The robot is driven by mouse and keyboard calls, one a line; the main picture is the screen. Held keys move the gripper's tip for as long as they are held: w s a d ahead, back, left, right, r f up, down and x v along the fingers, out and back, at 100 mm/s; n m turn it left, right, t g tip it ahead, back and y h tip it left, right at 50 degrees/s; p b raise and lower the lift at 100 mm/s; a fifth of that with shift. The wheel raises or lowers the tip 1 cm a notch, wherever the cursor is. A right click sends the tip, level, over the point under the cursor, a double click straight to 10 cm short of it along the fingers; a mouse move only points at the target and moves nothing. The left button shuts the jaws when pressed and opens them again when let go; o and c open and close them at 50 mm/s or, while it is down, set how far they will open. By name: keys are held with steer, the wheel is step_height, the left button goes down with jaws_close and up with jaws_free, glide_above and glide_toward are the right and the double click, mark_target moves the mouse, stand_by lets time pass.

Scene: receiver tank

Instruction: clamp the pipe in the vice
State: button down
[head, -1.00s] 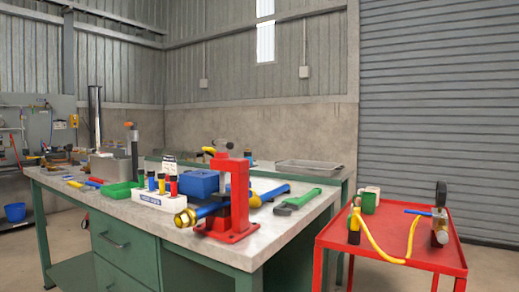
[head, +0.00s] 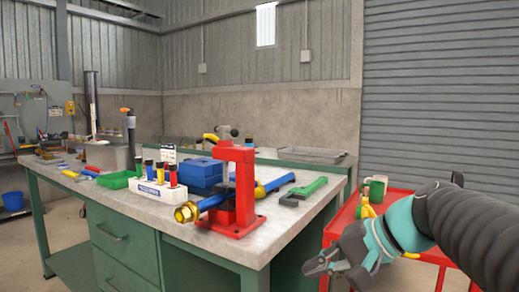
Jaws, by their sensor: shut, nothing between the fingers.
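The red vice (head: 238,190) stands on the near right corner of the workbench. A blue pipe (head: 214,200) with a brass fitting (head: 187,212) on its near end passes through the vice frame; whether the vice grips it I cannot tell. My gripper (head: 310,272) is at the lower right, in front of the bench's right edge. It is shut and empty, pointing left, well apart from the vice and pipe.
The workbench (head: 125,204) holds a white rack (head: 157,190) of coloured bottles, a blue box (head: 199,173), a green tray (head: 118,180) and a green wrench (head: 303,191). A red cart (head: 342,222) stands to the right, partly hidden by my arm.

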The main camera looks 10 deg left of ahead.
steer(key=w+a+r+y, duration=0.3)
steer(key=w+r+y, duration=0.3)
steer(key=w+r, duration=0.45)
steer(key=g+y, duration=0.2)
steer(key=y, duration=0.2)
glide_toward(248, 148)
step_height(248, 148, up, 2)
steer(key=w+d, duration=0.2)
steer(key=d, duration=0.1)
steer(key=shift+n, duration=0.3)
steer(key=a, duration=0.4)
steer(key=a+r+p, duration=0.1)
steer(key=a, duration=0.3)
steer(key=a+r, duration=0.1)
steer(key=a, duration=0.3)
steer(key=shift+s+a+p, duration=0.15)
steer(key=shift+s+p, duration=0.2)
steer(key=shift+s+a+t, duration=0.25)
steer(key=shift+a+t, duration=0.1)
steer(key=shift+t, duration=0.05)
steer(key=shift+d+t+b, duration=0.1)
steer(key=shift+t+b, duration=0.2)
steer(key=shift+b, duration=0.15)
